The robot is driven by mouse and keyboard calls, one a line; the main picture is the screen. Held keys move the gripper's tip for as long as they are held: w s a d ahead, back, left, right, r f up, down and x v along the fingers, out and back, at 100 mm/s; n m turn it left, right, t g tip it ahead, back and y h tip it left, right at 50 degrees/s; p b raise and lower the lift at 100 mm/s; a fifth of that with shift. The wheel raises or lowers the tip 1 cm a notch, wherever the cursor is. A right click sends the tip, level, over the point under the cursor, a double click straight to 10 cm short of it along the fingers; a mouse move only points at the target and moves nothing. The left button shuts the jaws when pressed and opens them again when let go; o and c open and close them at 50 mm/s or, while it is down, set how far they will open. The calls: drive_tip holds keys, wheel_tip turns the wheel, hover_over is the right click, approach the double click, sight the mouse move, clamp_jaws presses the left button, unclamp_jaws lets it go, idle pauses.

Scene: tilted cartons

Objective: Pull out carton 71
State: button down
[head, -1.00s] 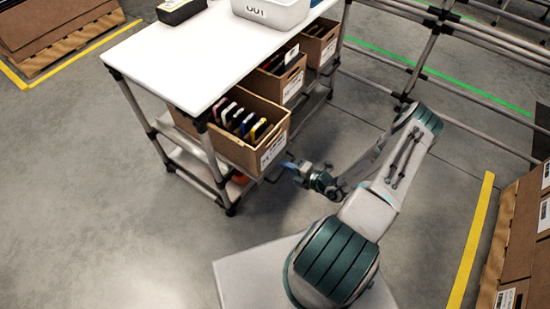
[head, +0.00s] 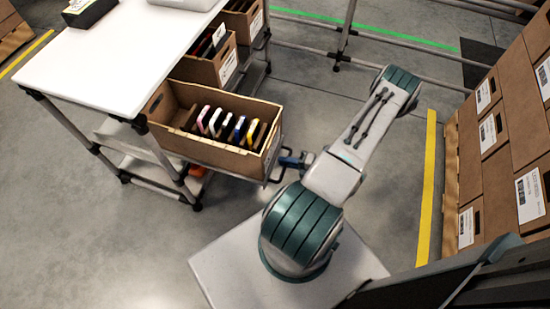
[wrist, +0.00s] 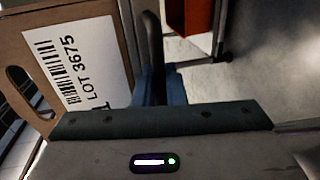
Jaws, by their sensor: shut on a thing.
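An open brown carton (head: 208,151) sticks well out of the shelf rack in the head view, on a tray with a dark handle (head: 270,178). Several thin coloured items stand in it. In the wrist view its end wall shows a white label (wrist: 80,62) with a barcode and "LOT" text. The large number is mostly hidden, so I cannot confirm 71. My gripper (head: 290,161) is at the carton's outer end. In the wrist view its blue fingers (wrist: 160,90) are shut on the dark handle bar, beside the carton wall.
Two more cartons (head: 207,68) sit further back in the rack under the white tabletop (head: 110,55). An orange object (wrist: 199,18) lies low near the rack. Stacked cartons (head: 515,125) stand at right. Grey floor lies open between them.

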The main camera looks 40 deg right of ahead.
drive_tip(key=shift+f+v, duration=0.25)
drive_tip(key=shift+v, duration=0.95)
drive_tip(key=c, duration=1.6)
unclamp_jaws()
drive_tip(key=p+v, duration=0.1)
drive_tip(key=v, duration=1.3)
